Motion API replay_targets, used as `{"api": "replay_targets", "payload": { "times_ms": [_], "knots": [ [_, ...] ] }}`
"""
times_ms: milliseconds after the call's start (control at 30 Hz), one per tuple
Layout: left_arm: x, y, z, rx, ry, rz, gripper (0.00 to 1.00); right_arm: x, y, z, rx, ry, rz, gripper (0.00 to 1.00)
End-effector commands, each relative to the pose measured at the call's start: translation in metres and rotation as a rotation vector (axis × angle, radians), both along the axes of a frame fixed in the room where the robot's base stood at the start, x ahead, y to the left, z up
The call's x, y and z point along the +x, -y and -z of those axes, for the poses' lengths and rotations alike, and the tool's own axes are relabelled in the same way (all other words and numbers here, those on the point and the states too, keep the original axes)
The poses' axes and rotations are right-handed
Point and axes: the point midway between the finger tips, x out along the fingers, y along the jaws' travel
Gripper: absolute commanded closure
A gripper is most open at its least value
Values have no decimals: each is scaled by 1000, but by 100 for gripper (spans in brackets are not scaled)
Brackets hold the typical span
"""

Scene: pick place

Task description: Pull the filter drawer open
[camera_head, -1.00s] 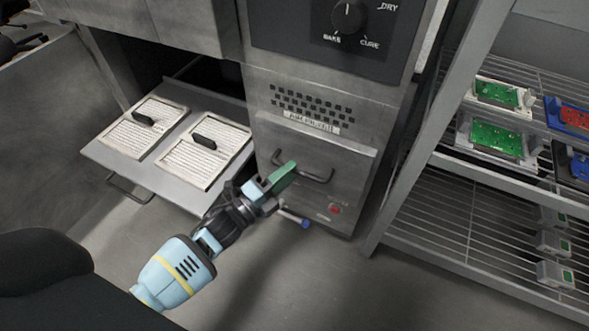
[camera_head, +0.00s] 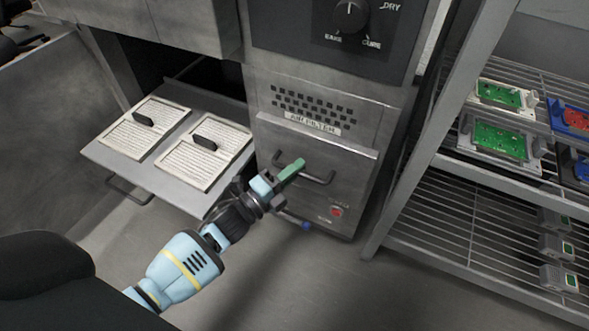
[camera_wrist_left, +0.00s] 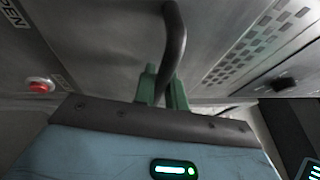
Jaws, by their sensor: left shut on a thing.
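The filter drawer (camera_head: 345,165) is a grey metal front with a bar handle, low on the oven cabinet. Its front looks close to flush with the cabinet; a small gap would be hard to tell. The dark handle (camera_head: 318,181) is a bent bar across the front. My left gripper (camera_head: 288,170), with green fingertips, is shut on the handle near its left part. In the left wrist view, the handle (camera_wrist_left: 175,45) runs between the green fingers (camera_wrist_left: 162,88). My right gripper is not in view.
A pulled-out tray (camera_head: 185,190) with two pale filter panels (camera_head: 205,155) stands left of the drawer. A wire rack (camera_head: 440,215) with circuit boards stands at the right. Floor in front is clear.

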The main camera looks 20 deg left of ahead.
Motion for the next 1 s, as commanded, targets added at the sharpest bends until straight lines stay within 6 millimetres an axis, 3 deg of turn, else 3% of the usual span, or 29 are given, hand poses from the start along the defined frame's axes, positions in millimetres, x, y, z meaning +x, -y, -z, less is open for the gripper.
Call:
{"api": "replay_targets", "payload": {
  "times_ms": [167,367,567,1000],
  "knots": [
    [-3,0,0,0,-1,0,100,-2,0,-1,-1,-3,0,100],
    [-23,-1,-1,-1,-3,-1,100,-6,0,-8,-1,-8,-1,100],
    [-67,-2,-3,-3,-4,-1,100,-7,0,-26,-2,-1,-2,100],
    [-189,-6,-2,-1,-5,-2,100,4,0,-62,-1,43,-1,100]
  ]
}}
